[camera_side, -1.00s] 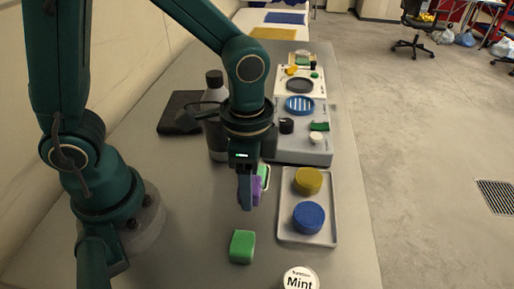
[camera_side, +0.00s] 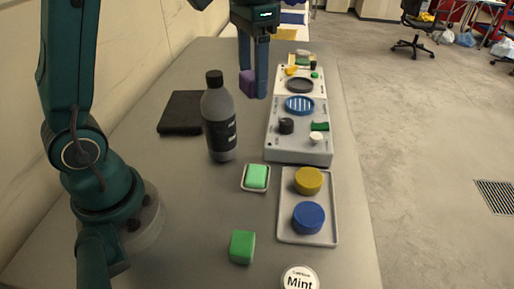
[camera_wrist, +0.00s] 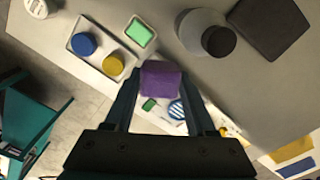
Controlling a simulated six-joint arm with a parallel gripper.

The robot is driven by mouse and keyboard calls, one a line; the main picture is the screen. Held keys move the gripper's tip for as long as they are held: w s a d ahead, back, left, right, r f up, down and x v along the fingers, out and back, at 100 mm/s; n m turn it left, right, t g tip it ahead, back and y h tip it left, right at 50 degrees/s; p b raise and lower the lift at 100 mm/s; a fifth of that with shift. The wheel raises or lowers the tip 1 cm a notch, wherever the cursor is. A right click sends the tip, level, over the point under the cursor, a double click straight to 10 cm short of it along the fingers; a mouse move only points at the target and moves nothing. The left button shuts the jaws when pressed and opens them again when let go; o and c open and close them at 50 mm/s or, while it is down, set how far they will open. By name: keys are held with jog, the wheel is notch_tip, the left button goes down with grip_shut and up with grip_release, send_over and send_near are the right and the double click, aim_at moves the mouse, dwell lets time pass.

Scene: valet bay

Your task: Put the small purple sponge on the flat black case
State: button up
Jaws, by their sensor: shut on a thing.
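The small purple sponge (camera_side: 247,83) is held between the fingers of my gripper (camera_side: 254,92), up in the air above the far part of the table. In the wrist view the sponge (camera_wrist: 161,80) sits between the two fingertips of my gripper (camera_wrist: 160,85). The flat black case (camera_side: 182,113) lies on the table at the left, near the wall, with nothing on it. It also shows at the top right of the wrist view (camera_wrist: 272,25). In the side view the sponge is to the right of the case and higher.
A grey bottle with a black cap (camera_side: 220,125) stands upright just right of the case. A light green block sits in a small dish (camera_side: 256,189). A tray (camera_side: 289,232) holds yellow and blue discs. A green block (camera_side: 242,246) and Mint tin (camera_side: 300,280) are nearer.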

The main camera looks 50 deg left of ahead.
aim_at(246, 71)
jog(key=r, duration=0.1)
jog(key=a+r+n, duration=0.1)
jog(key=shift+s+a+r+n, duration=0.2)
jog(key=shift+a+r+n, duration=0.1)
jog(key=shift+w+a, duration=0.15)
jog(key=shift+w, duration=0.05)
jog(key=w+a+f+n, duration=0.1)
jog(key=a+f+n, duration=0.2)
jog(key=a, duration=0.4)
jog(key=w+a+f+n, duration=0.1)
jog(key=a+f+n, duration=0.15)
jog(key=a, duration=0.55)
jog(key=s+a+f+n, duration=0.1)
jog(key=s+a+f, duration=0.1)
jog(key=a, duration=0.1)
jog(key=s+a+f+n, duration=0.1)
jog(key=s+a+f, duration=0.1)
jog(key=a+f, duration=0.1)
jog(key=s+a+f+n, duration=0.1)
jog(key=s+a+f, duration=0.1)
jog(key=a, duration=0.1)
jog(key=shift+a+f+n, duration=0.25)
jog(key=shift+a+n, duration=0.05)
jog(key=shift+n, duration=0.05)
jog(key=shift+f, duration=2.4)
